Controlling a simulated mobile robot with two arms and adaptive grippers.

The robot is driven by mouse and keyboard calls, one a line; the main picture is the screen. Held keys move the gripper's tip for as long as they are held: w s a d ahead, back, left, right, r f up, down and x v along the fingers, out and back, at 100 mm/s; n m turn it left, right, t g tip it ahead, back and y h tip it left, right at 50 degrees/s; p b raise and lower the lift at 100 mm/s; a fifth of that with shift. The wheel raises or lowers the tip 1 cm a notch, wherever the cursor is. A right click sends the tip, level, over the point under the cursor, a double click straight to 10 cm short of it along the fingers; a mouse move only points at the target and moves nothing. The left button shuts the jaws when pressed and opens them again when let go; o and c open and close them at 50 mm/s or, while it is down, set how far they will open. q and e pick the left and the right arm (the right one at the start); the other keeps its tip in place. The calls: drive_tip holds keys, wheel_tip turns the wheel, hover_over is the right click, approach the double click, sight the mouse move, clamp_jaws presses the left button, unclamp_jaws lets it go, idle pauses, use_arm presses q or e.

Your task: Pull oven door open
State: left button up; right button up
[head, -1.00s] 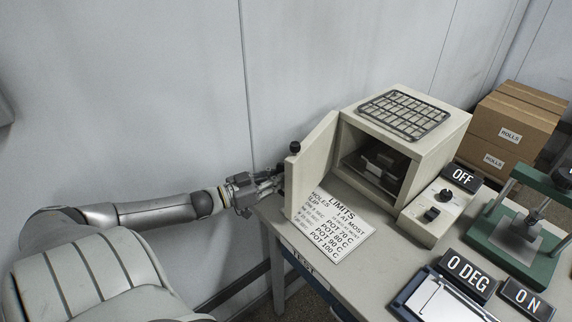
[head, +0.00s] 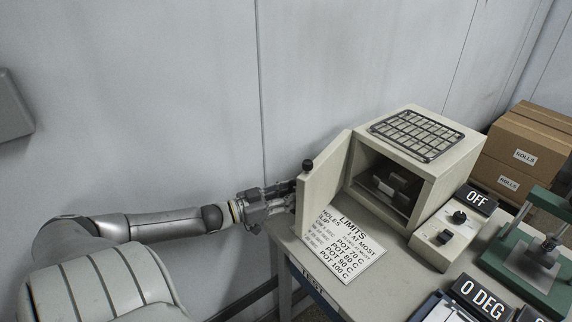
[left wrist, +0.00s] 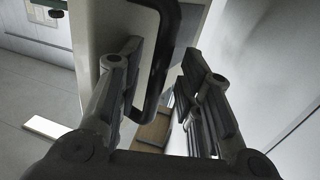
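The beige oven (head: 452,185) stands on the table with its front open and its dark inside showing. Its door (head: 325,172) is swung out to the left, with a dark knob at its top outer corner. My left gripper (head: 288,190) is at the outer side of the door, close to its free edge; the door partly hides the fingertips. In the left wrist view, the black handle (left wrist: 163,60) on the door (left wrist: 133,22) runs between the two spread fingers of my left gripper (left wrist: 160,75). The fingers look apart from each other. My right gripper is not in view.
A limits sheet (head: 340,245) lies in front of the oven. A control box (head: 447,236) with an OFF sign (head: 477,200) stands beside it. A green press (head: 530,265) is at the right, and cardboard boxes (head: 525,150) stand behind. A wall is behind my left arm.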

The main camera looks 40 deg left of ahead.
use_arm(q)
drive_tip(key=shift+s, duration=0.1)
drive_tip(key=v, duration=1.2)
